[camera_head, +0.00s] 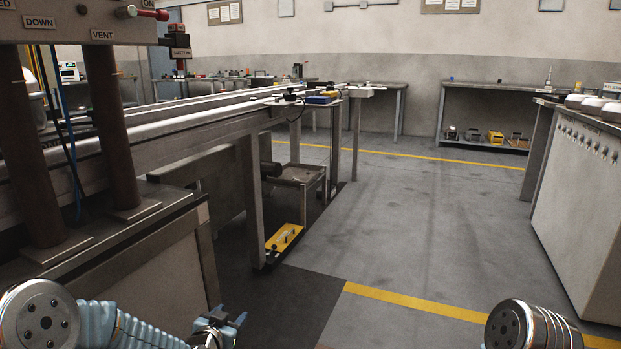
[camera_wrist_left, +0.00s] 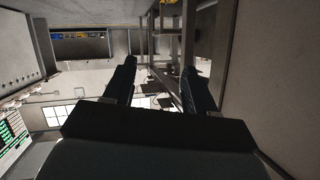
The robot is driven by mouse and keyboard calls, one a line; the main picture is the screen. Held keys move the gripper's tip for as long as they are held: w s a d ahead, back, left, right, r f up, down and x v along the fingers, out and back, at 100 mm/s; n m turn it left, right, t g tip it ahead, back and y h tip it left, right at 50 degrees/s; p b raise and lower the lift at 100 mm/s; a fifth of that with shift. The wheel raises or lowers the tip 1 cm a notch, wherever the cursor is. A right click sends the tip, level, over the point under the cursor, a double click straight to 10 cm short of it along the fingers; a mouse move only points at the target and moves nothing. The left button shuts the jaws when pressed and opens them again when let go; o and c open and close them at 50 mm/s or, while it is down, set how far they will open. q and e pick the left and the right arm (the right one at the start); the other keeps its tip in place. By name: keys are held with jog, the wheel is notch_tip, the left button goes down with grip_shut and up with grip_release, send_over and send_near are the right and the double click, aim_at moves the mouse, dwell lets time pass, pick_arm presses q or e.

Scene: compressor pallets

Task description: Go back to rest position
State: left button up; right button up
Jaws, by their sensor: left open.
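My left gripper (camera_head: 222,326) shows at the bottom of the head view, at the end of a light blue ribbed arm that comes in from the left. In the left wrist view its two dark fingers (camera_wrist_left: 158,90) stand apart with nothing between them. The gripper is empty and touches nothing that I can see. On the right, only a rounded grey joint of my right arm shows at the bottom edge of the head view. My right gripper is out of the picture.
A press with two brown columns (camera_head: 108,130) stands close at the left. A long conveyor (camera_head: 200,130) runs away behind it. A yellow tool (camera_head: 284,240) lies low by its leg. A grey cabinet (camera_head: 585,220) stands at the right. The floor (camera_head: 400,235) between is clear.

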pick_arm(q)
jog(key=s+d+f+n+g, duration=0.25)
jog(key=s+f+g, duration=0.4)
jog(key=f, duration=0.65)
jog(key=s+d+f+n+g+h, duration=0.15)
jog(key=s+f, duration=0.25)
jog(key=s, duration=0.4)
jog(key=s+d+f+n+g, duration=0.1)
jog(key=s+d+f+g, duration=0.15)
jog(key=s+f, duration=0.45)
jog(key=s+d+f+n+g+h, duration=0.1)
jog(key=s+f+g, duration=0.15)
jog(key=s, duration=0.75)
notch_tip(320, 180, up, 14)
jog(key=p, duration=1.4)
jog(key=shift+d+r, duration=0.25)
jog(key=shift+d, duration=0.1)
jog(key=shift+o, duration=0.2)
jog(key=shift+w, duration=0.1)
